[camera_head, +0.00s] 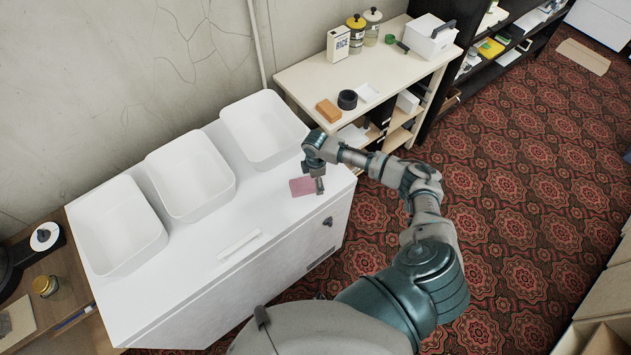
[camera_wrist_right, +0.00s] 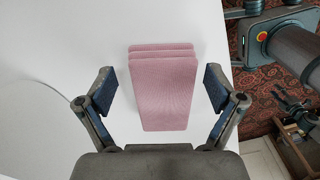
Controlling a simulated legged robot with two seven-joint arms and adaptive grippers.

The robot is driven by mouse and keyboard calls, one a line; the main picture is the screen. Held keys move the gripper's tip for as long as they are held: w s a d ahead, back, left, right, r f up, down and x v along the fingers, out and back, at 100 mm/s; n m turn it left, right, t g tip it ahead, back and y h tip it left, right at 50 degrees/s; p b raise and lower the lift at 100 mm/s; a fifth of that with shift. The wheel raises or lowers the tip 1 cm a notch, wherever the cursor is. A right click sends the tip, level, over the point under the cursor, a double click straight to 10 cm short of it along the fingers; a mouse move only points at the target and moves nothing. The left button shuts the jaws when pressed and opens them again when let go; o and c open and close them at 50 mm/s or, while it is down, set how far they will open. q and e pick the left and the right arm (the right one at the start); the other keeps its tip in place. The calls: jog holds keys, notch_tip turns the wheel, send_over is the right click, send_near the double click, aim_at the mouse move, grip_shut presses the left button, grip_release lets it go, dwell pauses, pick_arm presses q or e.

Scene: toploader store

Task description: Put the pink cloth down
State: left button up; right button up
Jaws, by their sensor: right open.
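The pink cloth (camera_head: 301,187) lies on the right end of the white top-loader's lid (camera_head: 262,214), near its front edge. In the right wrist view the pink cloth (camera_wrist_right: 165,92) looks folded in layers and lies between the two fingers, with a gap on each side. My right gripper (camera_head: 319,184) is just beside the cloth at the lid in the head view. In the wrist view the right gripper (camera_wrist_right: 160,88) is open, its fingers apart and not touching the cloth.
Three white bins (camera_head: 189,176) stand along the back of the white surface. A shelf table (camera_head: 310,82) behind holds an orange block (camera_head: 328,110), a black ring (camera_head: 347,99) and a rice box (camera_head: 338,43). The front strip of the white surface is mostly clear.

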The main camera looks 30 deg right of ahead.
notch_tip(320, 180, up, 11)
jog(key=shift+a+b, duration=0.15)
jog(key=shift+b, duration=0.15)
dwell(0.4)
